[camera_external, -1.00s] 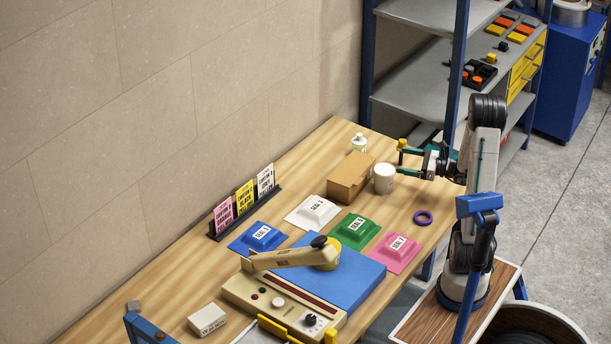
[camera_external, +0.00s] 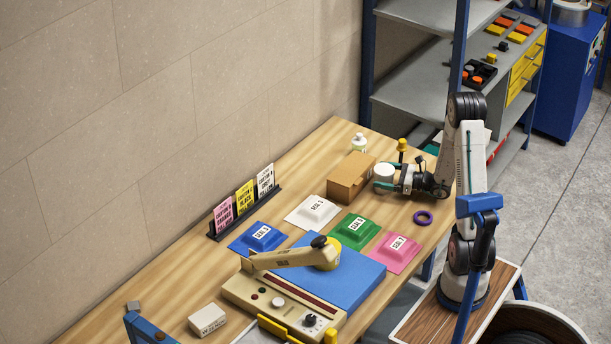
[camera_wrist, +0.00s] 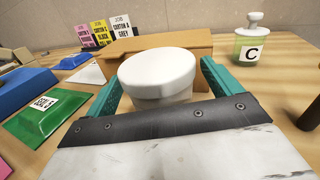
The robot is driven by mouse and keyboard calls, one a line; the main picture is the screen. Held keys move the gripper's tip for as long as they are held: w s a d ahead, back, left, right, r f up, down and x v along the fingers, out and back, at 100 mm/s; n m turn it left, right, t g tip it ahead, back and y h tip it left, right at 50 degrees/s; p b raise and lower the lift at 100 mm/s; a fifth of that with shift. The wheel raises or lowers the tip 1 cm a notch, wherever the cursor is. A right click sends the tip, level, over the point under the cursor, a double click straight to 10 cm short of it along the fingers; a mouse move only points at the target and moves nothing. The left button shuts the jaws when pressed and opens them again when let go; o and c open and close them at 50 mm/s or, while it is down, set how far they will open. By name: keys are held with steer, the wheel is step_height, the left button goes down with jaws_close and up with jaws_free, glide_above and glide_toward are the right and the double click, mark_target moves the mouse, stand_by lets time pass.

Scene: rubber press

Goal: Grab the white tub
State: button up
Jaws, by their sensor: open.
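The white tub (camera_external: 384,172) stands upright on the wooden table, in front of the cardboard box. In the wrist view the white tub (camera_wrist: 158,78) fills the middle, with its round lid on top. My gripper (camera_external: 388,183) is low at the tub in the external view. In the wrist view my gripper (camera_wrist: 160,85) has one teal finger on each side of the tub. The fingers are open around it; a narrow gap shows on the right side. The tub's lower part is hidden by the dark bracket of the gripper.
The cardboard box (camera_external: 351,177) is right behind the tub. A pump bottle (camera_external: 359,143) marked C stands farther back. The blue-topped press (camera_external: 320,272) stands toward the front.

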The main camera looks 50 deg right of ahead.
steer(key=shift+w, duration=0.15)
steer(key=c, duration=1.3)
